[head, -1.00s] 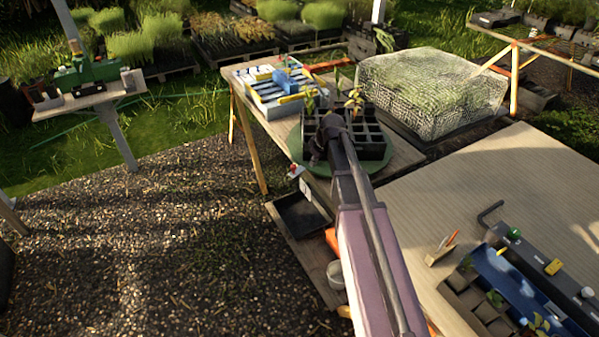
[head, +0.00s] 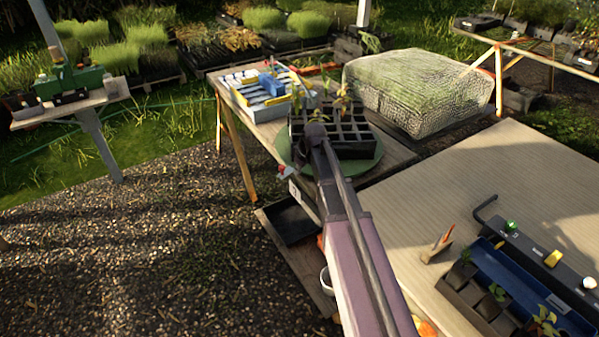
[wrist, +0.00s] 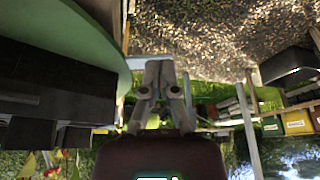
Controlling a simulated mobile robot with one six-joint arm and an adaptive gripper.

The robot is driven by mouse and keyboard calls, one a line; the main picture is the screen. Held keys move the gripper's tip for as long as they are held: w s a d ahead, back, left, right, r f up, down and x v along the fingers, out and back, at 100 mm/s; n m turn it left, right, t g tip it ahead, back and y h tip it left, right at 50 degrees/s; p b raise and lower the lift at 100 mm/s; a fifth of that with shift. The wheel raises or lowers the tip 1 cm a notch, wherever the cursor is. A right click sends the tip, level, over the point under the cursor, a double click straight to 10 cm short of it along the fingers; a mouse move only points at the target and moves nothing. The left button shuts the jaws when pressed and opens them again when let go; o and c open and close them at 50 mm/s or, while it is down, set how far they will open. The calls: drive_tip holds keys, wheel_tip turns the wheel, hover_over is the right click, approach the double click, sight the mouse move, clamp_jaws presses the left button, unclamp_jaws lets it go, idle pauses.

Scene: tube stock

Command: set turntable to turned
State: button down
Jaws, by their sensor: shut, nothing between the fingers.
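The turntable is a round green disc (head: 371,163) on the wooden bench in the head view. A black cell tray (head: 350,146) with a few small seedlings sits on it. In the wrist view the green disc (wrist: 70,27) fills the upper left, with the dark tray (wrist: 50,85) below it. My gripper (wrist: 158,66) is shut and empty, its fingertips just right of the disc's edge. I cannot tell whether they touch it. In the head view my arm reaches to the tray's near left side and hides the fingers.
A blue-white box (head: 262,110) with yellow and blue items stands behind the turntable. A mesh-covered block (head: 420,90) lies to its right. A near table (head: 480,180) at right holds a blue tray (head: 520,280) and a dark control strip. Gravel (head: 130,250) is open at left.

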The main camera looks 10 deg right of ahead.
sight(285, 176)
drive_tip(key=w+f+b, duration=0.1)
drive_tip(key=w+a+f+b, duration=0.2)
drive_tip(key=f, duration=0.1)
drive_tip(key=shift+w+a, duration=0.25)
drive_tip(key=shift+w, duration=0.15)
drive_tip(key=shift+w+a+b, duration=0.3)
drive_tip(key=shift+w, duration=0.1)
drive_tip(key=shift+a, duration=0.15)
